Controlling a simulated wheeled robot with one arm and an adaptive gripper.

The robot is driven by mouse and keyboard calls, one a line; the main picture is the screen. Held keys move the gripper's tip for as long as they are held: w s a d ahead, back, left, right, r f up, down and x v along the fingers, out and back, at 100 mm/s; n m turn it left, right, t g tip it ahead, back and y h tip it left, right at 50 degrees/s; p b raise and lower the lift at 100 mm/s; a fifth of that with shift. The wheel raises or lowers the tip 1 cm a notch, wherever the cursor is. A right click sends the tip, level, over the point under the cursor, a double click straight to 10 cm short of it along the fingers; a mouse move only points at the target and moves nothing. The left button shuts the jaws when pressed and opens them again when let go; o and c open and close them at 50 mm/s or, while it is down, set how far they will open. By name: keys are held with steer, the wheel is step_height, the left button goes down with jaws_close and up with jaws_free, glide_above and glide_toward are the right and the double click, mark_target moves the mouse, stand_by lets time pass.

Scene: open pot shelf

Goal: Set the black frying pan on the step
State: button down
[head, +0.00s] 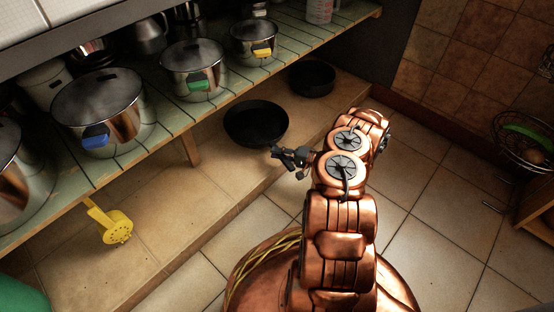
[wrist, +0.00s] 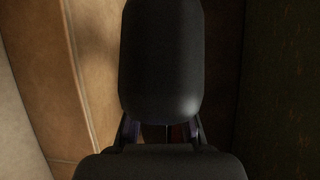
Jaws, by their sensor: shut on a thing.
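The black frying pan (head: 256,124) is upright, low over the tan tiled step (head: 228,186) beneath the shelf. I cannot tell whether its base touches the step. My gripper (head: 278,152) is at the near right side of the pan, shut on its handle. The handle is mostly hidden by the gripper in the head view. In the wrist view a dark rounded shape fills the middle and hides the grip; the step (wrist: 88,80) shows to its left.
A second dark pan (head: 312,77) sits on the step farther back. The green slatted shelf (head: 188,118) with several steel pots overhangs the step. A yellow skimmer (head: 116,228) hangs at left. A wire basket (head: 524,138) stands at right. The step is clear left of the pan.

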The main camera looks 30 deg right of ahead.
steer(key=shift+w+d, duration=0.1)
steer(key=shift+w, duration=0.2)
steer(key=shift+w+d+f+b, duration=0.15)
steer(key=shift+w+f+b, duration=0.1)
steer(key=shift+b, duration=0.2)
step_height(320, 180, down, 3)
steer(key=shift+r+b, duration=0.1)
steer(key=shift+b, duration=0.9)
steer(key=c, duration=1.1)
jaws_free()
steer(key=shift+c, duration=0.2)
steer(key=shift+s, duration=0.1)
